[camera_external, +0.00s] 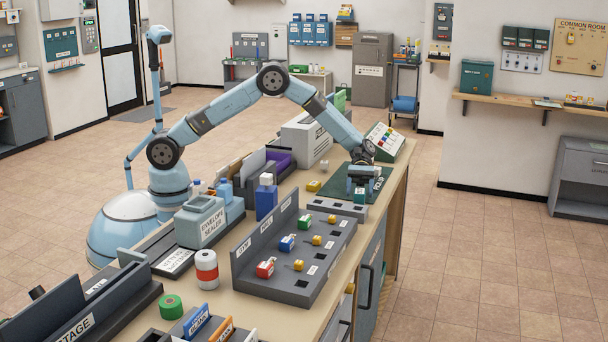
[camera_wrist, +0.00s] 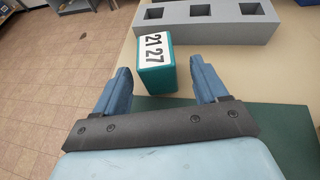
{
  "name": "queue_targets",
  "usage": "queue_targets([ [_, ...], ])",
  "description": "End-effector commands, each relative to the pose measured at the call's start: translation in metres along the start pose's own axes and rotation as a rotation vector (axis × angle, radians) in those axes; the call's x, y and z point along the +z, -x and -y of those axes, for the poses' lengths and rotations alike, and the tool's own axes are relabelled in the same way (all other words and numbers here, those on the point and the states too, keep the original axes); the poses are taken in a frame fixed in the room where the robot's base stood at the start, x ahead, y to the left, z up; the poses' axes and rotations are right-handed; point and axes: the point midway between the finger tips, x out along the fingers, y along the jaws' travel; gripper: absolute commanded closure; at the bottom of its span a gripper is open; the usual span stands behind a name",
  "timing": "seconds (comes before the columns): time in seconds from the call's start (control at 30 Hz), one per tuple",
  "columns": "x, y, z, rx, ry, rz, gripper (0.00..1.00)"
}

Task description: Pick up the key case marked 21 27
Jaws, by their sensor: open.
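The key case marked 21 27 (camera_wrist: 155,63) is a teal block with a white label. In the wrist view it stands just beyond and between my gripper's fingertips, nearer the left finger in the picture. My gripper (camera_wrist: 166,80) is open, with two blue fingers apart and nothing between them held. In the external view my gripper (camera_external: 361,181) is low over the far part of the counter, above the dark green mat. The case (camera_external: 359,194) shows there only as a small teal patch below the gripper, mostly hidden.
A grey block with square holes (camera_wrist: 208,22) lies just beyond the case. The dark green mat (camera_wrist: 275,125) is under my gripper. A grey rack with coloured tags (camera_external: 310,281) stands nearer on the counter. The counter's edge drops to the tiled floor (camera_wrist: 50,85) at the left in the wrist view.

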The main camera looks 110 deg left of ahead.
Motion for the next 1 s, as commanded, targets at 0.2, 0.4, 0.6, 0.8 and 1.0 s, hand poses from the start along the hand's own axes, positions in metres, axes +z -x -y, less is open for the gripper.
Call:
queue_targets([
  [0.2, 0.001, -0.009, 0.0, -0.001, 0.0, 0.001, 0.28],
  [0.4, 0.002, -0.032, -0.002, -0.003, 0.0, 0.0, 0.28],
  [0.6, 0.002, -0.055, -0.002, -0.001, -0.001, 0.0, 0.28],
  [0.8, 0.002, -0.056, -0.003, 0.0, -0.001, 0.0, 0.28],
  [1.0, 0.002, -0.056, -0.003, 0.0, -0.001, 0.0, 0.43],
])
